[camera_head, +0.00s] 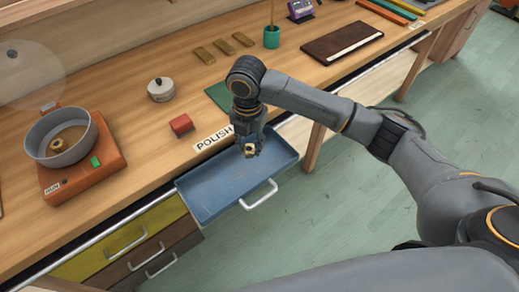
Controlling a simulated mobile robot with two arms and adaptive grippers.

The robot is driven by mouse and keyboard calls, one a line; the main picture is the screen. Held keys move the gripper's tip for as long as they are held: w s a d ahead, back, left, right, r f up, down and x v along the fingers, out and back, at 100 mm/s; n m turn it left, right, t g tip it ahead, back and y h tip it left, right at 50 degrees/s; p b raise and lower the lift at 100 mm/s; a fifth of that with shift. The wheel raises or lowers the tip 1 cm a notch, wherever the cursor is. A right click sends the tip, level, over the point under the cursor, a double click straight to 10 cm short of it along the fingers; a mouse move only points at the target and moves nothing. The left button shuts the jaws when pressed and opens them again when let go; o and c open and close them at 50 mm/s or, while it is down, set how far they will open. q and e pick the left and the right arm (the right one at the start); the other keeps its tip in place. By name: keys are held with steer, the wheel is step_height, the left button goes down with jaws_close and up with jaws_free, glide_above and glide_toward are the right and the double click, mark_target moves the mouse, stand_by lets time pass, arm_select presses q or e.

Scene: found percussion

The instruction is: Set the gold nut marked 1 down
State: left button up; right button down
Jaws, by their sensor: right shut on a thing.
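My right gripper (249,148) points down over the open blue drawer (209,203) and is shut on a small gold nut (250,149). The nut shows between the fingertips, above the drawer's floor near its back edge; I cannot tell the exact height. No mark can be read on it at this size. Another gold nut-like piece (57,146) lies in the grey pan (77,157) at the left. My left gripper is not in view.
The pan stands on an orange hot plate (100,166). A POLISH label (214,137) marks the bench edge behind the drawer. The blue drawer looks otherwise empty.

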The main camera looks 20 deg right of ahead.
mark_target(259, 159)
steer(key=f, duration=0.1)
steer(key=w+d+f, duration=0.1)
steer(key=d+f, duration=0.1)
steer(key=f, duration=0.1)
steer(key=shift+w+d, duration=0.2)
steer(key=shift+w, duration=0.1)
steer(key=f, duration=0.1)
steer(key=f+p, duration=0.1)
steer(key=f, duration=0.1)
steer(key=shift+w+d+f, duration=0.1)
steer(key=shift+d, duration=0.25)
steer(key=shift+f, duration=0.3)
steer(key=shift+f, duration=0.1)
steer(key=c, duration=1)
jaws_free()
steer(key=shift+o, duration=0.2)
step_height(259, 159, up, 12)
steer(key=b, duration=0.1)
